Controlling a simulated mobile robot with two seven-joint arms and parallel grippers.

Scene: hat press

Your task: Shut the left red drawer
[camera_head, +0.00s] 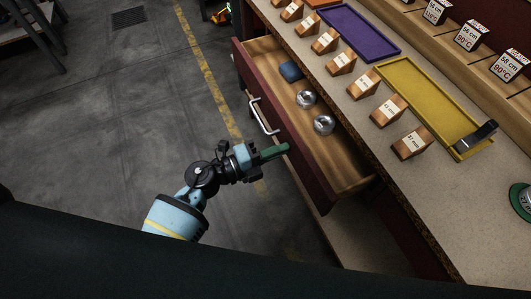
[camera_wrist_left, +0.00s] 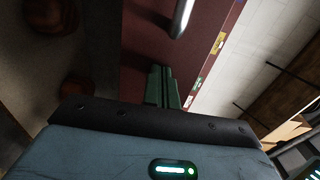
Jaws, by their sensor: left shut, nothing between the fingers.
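The left red drawer (camera_head: 291,148) stands pulled out from under the workbench in the head view. Its dark red front carries a silver bar handle (camera_head: 263,117). Inside it lie two shiny round metal pieces (camera_head: 323,124) and a dark blue block (camera_head: 290,71). My left gripper (camera_head: 287,149) is shut and empty, its green fingers at the outer side of the drawer front, below the handle in the picture. In the left wrist view the fingers (camera_wrist_left: 163,85) point at the red front, near the handle (camera_wrist_left: 182,18). I cannot tell whether they touch it. My right gripper is not in view.
The bench top (camera_head: 440,190) above the drawer holds several wooden blocks with labels, a purple tray (camera_head: 357,30) and a yellow tray (camera_head: 425,103). A dark object (camera_head: 477,138) lies on the yellow tray's end. The floor (camera_head: 120,110) to the left is clear.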

